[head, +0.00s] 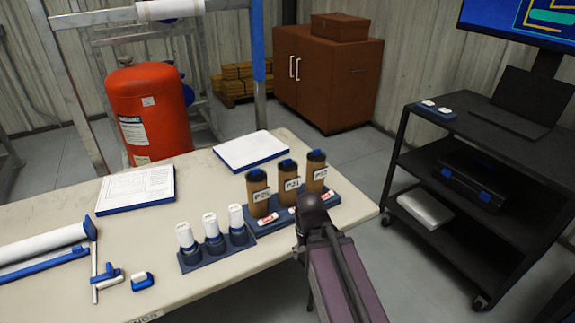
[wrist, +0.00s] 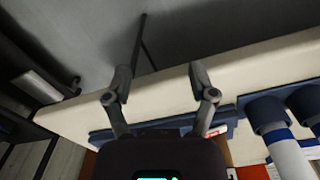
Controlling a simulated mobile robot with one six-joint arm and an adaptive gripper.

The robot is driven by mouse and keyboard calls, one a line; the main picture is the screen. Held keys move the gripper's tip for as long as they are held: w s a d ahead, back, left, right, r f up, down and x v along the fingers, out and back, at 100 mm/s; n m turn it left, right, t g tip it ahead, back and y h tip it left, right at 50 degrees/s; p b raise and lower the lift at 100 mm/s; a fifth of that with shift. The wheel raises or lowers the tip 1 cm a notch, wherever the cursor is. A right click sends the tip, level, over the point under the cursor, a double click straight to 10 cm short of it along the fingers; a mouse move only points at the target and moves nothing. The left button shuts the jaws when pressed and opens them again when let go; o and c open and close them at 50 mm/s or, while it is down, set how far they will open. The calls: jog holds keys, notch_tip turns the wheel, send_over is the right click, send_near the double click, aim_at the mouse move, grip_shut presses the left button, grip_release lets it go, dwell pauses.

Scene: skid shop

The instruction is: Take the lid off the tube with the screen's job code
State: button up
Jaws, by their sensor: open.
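The left tube (head: 258,205) has a label I cannot read surely. The middle tube (head: 288,192) reads P21. The right tube (head: 316,180) has a partly blurred P label. Their lids are on. The screen (head: 530,18) is cut off at the top right, and no job code is legible. My gripper (wrist: 160,85) is open and empty in the wrist view, over the bench's edge. In the head view my arm reaches the rack's right front side; the fingertips are hard to make out.
Several white-topped bottles (head: 213,236) stand in a smaller rack left of the tubes. A clipboard (head: 137,188) and a white pad (head: 250,150) lie on the bench. A black cart (head: 470,150) stands at right.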

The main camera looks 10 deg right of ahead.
aim_at(288, 159)
jog(key=w+r+n+p, duration=0.3)
jog(key=w+r+p, duration=2.3)
jog(key=w, duration=0.3)
jog(key=shift+r+n+p, duration=0.3)
jog(key=shift+r+p, duration=0.1)
jog(key=shift+r, duration=0.05)
jog(key=shift+d+f, duration=0.1)
jog(key=shift+f, duration=0.05)
notch_tip(288, 159, down, 8)
jog(key=b, duration=0.8)
jog(key=shift+f+b, duration=0.2)
jog(key=shift+b, duration=0.1)
jog(key=shift+f, duration=0.1)
jog(key=shift+f+b, duration=2.5)
jog(key=shift+b, duration=0.15)
jog(key=c, duration=1)
